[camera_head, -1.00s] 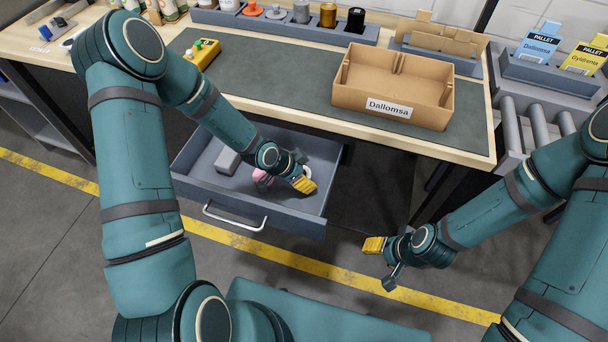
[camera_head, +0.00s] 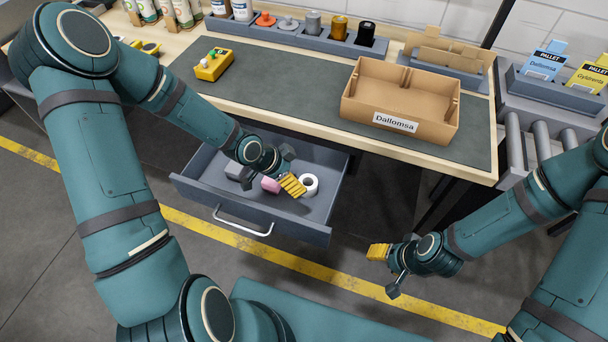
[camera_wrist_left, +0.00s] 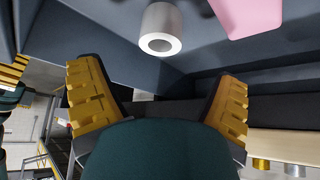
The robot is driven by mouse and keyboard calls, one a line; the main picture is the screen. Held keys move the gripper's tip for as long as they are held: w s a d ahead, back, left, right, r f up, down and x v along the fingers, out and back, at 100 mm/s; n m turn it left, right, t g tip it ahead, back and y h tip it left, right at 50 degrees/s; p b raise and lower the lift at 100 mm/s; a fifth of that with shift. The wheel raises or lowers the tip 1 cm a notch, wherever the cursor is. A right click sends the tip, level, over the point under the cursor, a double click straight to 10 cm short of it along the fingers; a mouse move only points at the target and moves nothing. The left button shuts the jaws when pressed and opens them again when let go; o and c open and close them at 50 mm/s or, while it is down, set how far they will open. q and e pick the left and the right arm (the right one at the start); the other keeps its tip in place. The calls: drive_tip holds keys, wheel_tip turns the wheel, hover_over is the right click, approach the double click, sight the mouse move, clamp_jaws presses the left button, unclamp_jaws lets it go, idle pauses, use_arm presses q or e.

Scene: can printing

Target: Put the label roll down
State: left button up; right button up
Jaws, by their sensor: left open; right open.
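The white label roll (camera_head: 309,185) stands in the open drawer (camera_head: 325,235), at the right of the inside. It also shows in the left wrist view (camera_wrist_left: 160,28), apart from the fingers. My left gripper (camera_head: 291,185) is open and empty just left of the roll in the head view. Its yellow fingers are spread wide in the left wrist view (camera_wrist_left: 155,100). My right gripper (camera_head: 383,268) is open and empty, over the floor in front of the bench.
A grey block (camera_head: 240,172) lies in the drawer's left part. On the bench mat (camera_head: 290,95) are a cardboard box (camera_head: 400,104) labelled Dallomsa and a yellow button box (camera_head: 213,65). A grey rack (camera_head: 300,38) of ink pots stands behind.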

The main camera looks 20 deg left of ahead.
use_arm(q)
drive_tip(key=p+v, duration=0.1)
drive_tip(key=v, duration=0.1)
drive_tip(key=shift+s+a+r, duration=0.15)
drive_tip(key=shift+s+r, duration=0.05)
drive_tip(key=shift+r, duration=0.1)
drive_tip(key=shift+s, duration=0.1)
idle(0.4)
